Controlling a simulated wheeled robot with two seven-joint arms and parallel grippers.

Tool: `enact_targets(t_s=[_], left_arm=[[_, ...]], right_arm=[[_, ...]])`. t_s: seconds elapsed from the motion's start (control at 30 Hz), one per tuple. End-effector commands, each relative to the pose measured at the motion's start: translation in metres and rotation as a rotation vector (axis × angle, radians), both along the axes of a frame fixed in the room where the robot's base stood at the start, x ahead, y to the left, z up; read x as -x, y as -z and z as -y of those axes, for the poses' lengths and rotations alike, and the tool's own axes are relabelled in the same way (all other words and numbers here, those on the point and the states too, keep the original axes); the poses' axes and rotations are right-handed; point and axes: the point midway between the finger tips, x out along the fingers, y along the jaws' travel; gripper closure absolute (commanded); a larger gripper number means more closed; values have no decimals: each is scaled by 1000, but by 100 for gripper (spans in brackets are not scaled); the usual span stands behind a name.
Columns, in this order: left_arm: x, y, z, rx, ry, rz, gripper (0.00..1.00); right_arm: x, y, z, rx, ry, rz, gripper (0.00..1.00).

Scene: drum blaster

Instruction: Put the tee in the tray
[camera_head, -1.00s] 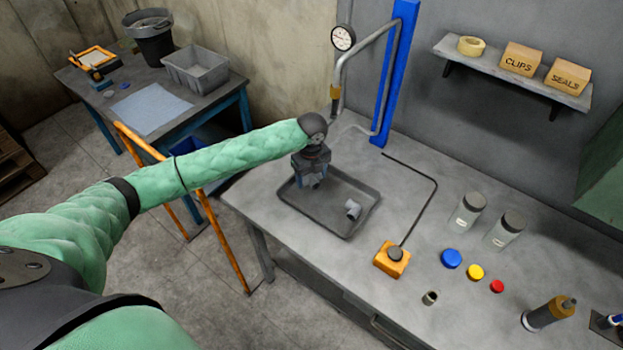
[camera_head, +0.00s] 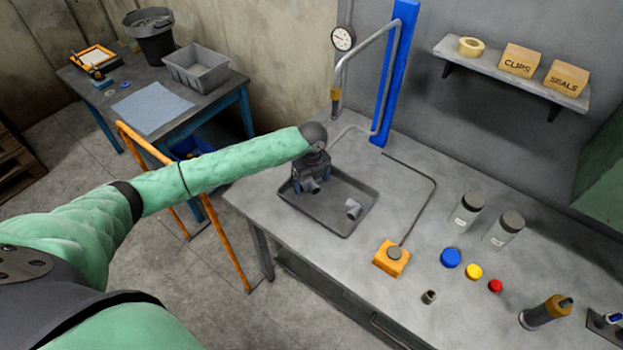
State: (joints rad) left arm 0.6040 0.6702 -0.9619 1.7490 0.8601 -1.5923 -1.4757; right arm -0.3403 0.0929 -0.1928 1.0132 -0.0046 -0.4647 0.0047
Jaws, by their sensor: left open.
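The dark grey tray (camera_head: 338,231) lies at the left end of the workbench. My left gripper (camera_head: 309,183) points down over the tray's left part, with its jaws open. A grey pipe fitting (camera_head: 311,186) shows at its fingertips, low over or on the tray floor; contact is hard to tell. Its shape is partly hidden by the fingers, so I cannot tell for sure that it is the tee. A second grey fitting (camera_head: 352,209) lies in the tray's right part, apart from the gripper. My right gripper is not in view.
An orange box with a grey button (camera_head: 391,259) and a small grey ring (camera_head: 430,297) sit right of the tray. Jars (camera_head: 467,212), coloured caps (camera_head: 451,258) and a bent pipe stand (camera_head: 343,75) are also on the bench. An orange rail (camera_head: 226,245) stands left.

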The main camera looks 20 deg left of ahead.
Motion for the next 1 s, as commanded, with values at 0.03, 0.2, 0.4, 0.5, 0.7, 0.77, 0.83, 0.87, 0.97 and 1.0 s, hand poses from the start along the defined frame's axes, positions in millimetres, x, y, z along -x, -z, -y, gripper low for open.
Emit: enact_targets(t_s=[0.03, 0.2, 0.4, 0.5, 0.7, 0.77, 0.83, 0.87, 0.97, 1.0], left_arm=[[0, -1, 0, 0, 0, 0, 14], [-1, -12, 0, 1, 0, 2, 14], [-1, -42, -1, 0, 0, 3, 14], [-1, -59, 0, 1, 1, 4, 14], [-1, -90, 0, 1, 0, 4, 14], [-1, -98, 0, 1, 0, 2, 14], [-1, -107, 0, 1, 0, 3, 14], [-1, -110, 0, 1, 0, 2, 14], [0, -117, 0, 0, 0, 0, 14], [0, -119, 0, 1, 0, -1, 14]], right_arm=[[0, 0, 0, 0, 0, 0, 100], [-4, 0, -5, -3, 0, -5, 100], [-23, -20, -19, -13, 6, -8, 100], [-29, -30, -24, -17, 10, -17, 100], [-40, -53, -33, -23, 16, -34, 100], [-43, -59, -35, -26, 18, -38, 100], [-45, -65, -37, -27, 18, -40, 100], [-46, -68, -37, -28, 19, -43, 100], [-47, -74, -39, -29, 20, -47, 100], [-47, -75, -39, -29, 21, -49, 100]])
